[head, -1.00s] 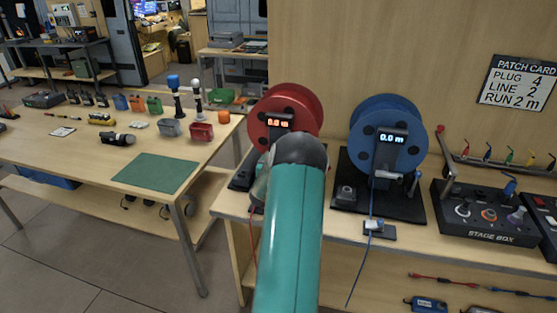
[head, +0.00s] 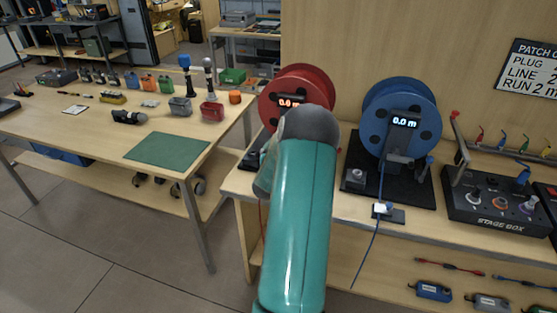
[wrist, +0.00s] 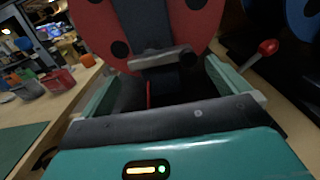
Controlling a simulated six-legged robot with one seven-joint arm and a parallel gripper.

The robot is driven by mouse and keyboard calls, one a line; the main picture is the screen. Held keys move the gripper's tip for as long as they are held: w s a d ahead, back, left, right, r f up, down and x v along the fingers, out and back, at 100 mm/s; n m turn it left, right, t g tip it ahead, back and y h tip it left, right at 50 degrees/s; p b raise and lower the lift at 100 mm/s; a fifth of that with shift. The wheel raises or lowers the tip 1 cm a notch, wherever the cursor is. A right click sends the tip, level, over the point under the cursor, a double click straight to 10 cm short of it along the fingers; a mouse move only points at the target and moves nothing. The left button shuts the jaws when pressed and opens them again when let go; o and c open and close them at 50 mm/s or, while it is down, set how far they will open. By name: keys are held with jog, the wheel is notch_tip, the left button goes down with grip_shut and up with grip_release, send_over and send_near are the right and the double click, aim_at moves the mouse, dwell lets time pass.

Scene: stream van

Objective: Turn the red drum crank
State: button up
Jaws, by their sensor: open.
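The red drum (head: 312,82) stands on the bench with a lit display (head: 288,102) reading 0.0 m. My arm covers its lower front in the head view. In the wrist view the red drum (wrist: 180,22) fills the top, with a grey bar (wrist: 160,58) across its dark upright. A metal lever with a red knob (wrist: 268,47), which looks like the crank handle, sticks out at the right. My gripper (wrist: 160,70) is open, with teal fingers either side of the bar and upright. The red knob lies outside the right finger. No contact is clear.
The blue drum (head: 398,105) stands close on the right, its display also at 0.0 m. The stage box (head: 492,208) is further right. A table (head: 75,120) with bins and a green mat (head: 168,152) is at the left, with a floor gap between.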

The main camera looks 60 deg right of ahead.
jog(key=a, duration=0.2)
jog(key=s+a, duration=0.1)
jog(key=a, duration=0.5)
jog(key=shift+s, duration=0.15)
